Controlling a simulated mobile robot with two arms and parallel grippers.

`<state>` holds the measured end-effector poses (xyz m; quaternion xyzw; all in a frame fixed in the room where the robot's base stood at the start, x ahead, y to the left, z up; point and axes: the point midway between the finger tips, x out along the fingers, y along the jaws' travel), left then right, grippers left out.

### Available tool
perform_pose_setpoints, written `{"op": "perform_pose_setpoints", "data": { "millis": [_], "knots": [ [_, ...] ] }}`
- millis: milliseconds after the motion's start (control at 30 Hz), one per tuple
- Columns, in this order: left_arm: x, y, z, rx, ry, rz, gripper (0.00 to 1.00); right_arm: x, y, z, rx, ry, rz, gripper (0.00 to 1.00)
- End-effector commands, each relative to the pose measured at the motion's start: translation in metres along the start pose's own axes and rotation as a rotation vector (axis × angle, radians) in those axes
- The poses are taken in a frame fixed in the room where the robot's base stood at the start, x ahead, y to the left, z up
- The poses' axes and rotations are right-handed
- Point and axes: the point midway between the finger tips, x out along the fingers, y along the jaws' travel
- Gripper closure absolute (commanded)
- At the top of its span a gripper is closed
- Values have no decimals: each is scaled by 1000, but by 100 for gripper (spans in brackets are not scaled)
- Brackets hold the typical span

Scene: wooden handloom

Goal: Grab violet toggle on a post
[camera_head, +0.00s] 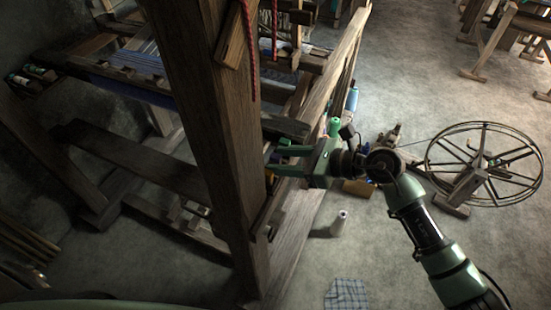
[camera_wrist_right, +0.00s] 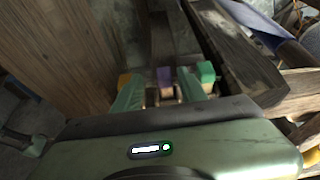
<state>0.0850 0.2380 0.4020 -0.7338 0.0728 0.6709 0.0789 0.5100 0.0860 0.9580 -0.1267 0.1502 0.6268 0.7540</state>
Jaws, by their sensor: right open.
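The violet toggle (camera_wrist_right: 164,77) shows in the right wrist view, small, between the two green fingers of my right gripper (camera_wrist_right: 160,82). The fingers stand apart on either side of it; I cannot tell how deep it lies between them. In the head view my right gripper (camera_head: 274,160) reaches leftward behind the thick wooden post, which hides the violet toggle. My left gripper is not in view.
The thick post (camera_head: 205,110) of the loom stands close to my right fingertips. A dark beam (camera_wrist_right: 235,50) lies close at the right in the wrist view. A spoked wheel (camera_head: 484,163), a white cone (camera_head: 339,223) and a checked cloth (camera_head: 346,294) are on the floor.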

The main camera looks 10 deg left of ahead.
Motion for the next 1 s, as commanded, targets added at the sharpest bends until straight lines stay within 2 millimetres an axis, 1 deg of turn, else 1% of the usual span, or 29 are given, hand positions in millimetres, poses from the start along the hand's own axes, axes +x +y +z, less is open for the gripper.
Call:
{"op": "perform_pose_setpoints", "data": {
  "millis": [33, 133, 200, 300, 400, 600, 667, 700, 733, 767, 1000],
  "knots": [
    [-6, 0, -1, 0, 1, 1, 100, 6, -1, 4, 3, -1, 1, 58],
    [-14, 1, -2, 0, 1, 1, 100, 21, -4, 7, 5, -3, 2, 58],
    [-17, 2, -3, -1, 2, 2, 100, 32, -5, 6, 5, -3, 2, 58],
    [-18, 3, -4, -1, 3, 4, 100, 43, -5, 5, 4, -3, 0, 58],
    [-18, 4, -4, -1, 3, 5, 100, 48, -5, 4, 2, -3, 0, 58],
    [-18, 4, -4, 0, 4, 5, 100, 48, -5, 3, 2, -2, -1, 58],
    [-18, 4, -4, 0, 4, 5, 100, 48, -5, 3, 2, -2, -1, 75],
    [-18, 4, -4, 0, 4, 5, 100, 48, -5, 3, 2, -2, -1, 86],
    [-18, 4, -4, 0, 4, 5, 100, 48, -5, 3, 2, -2, -1, 94],
    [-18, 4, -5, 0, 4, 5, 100, 48, -5, 3, 2, -2, -1, 100],
    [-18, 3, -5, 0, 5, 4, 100, 48, -5, 3, 3, -2, -1, 100]
  ]
}}
